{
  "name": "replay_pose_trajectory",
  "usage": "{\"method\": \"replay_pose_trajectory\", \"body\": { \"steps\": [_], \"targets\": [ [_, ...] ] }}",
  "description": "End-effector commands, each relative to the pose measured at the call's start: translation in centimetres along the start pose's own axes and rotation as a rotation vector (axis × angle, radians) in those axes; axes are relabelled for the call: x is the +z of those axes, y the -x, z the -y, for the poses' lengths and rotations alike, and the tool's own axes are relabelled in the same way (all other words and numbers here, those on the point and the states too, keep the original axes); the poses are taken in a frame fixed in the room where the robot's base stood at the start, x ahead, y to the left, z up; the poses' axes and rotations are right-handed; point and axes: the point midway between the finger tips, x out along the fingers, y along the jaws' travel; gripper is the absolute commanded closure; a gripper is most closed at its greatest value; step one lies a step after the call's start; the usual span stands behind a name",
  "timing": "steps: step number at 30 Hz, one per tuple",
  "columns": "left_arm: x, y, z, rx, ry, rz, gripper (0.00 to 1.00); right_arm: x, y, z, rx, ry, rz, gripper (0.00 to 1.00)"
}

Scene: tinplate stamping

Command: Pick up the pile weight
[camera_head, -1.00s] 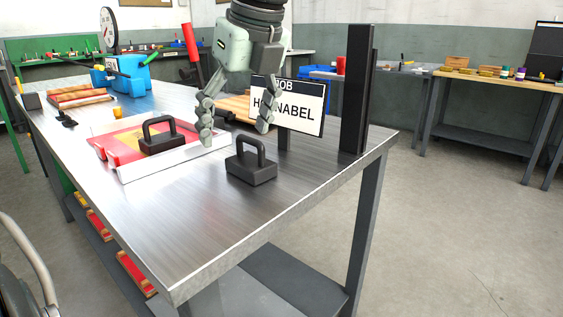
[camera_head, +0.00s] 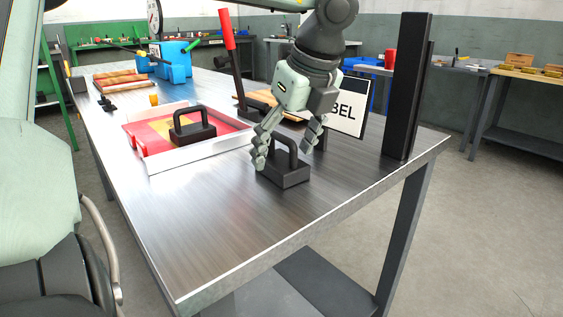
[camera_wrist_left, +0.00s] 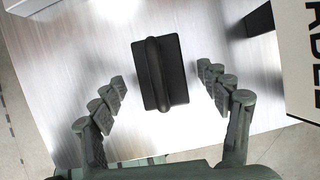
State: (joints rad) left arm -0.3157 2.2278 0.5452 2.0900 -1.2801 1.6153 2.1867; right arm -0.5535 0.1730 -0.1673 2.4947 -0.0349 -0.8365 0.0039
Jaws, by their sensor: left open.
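A black block weight with an arched handle (camera_head: 290,178) stands upright on the bare metal table. In the left wrist view the weight (camera_wrist_left: 160,90) lies between the open fingers, its handle running between them. My left gripper (camera_head: 283,153) is open and low around the handle, with one finger on each side; the wrist view shows gaps on both sides (camera_wrist_left: 161,77). A second, similar black weight (camera_head: 192,131) stands on the red and yellow sheet in the shallow metal tray (camera_head: 182,162), left of the gripper. My right gripper is not in view.
A job sign (camera_head: 345,110) stands close behind the gripper. A tall black post (camera_head: 405,90) rises to its right near the table edge. A red-handled lever (camera_head: 228,32) stands behind the tray. The table front (camera_head: 210,220) is clear.

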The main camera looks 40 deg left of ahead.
Motion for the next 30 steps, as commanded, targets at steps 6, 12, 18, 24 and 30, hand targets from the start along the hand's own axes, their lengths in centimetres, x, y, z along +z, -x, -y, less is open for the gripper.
{"method": "replay_pose_trajectory", "body": {
  "steps": [6, 12, 18, 24, 30],
  "targets": [
    [-0.01, -1.35, 0.00, -0.002, 0.000, 0.001, 0.24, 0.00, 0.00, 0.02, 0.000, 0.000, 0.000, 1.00],
    [-0.01, -1.33, 0.00, -0.002, 0.001, 0.001, 0.29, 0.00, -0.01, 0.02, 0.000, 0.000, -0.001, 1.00],
    [-0.01, -1.31, 0.00, -0.002, 0.001, 0.001, 0.54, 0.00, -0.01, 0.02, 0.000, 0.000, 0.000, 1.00],
    [-0.01, -1.30, -0.01, -0.001, 0.001, 0.001, 0.79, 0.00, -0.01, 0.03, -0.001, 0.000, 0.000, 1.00],
    [0.00, -1.30, -0.02, -0.001, 0.001, 0.001, 1.00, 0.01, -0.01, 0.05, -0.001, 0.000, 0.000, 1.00]
  ]
}}
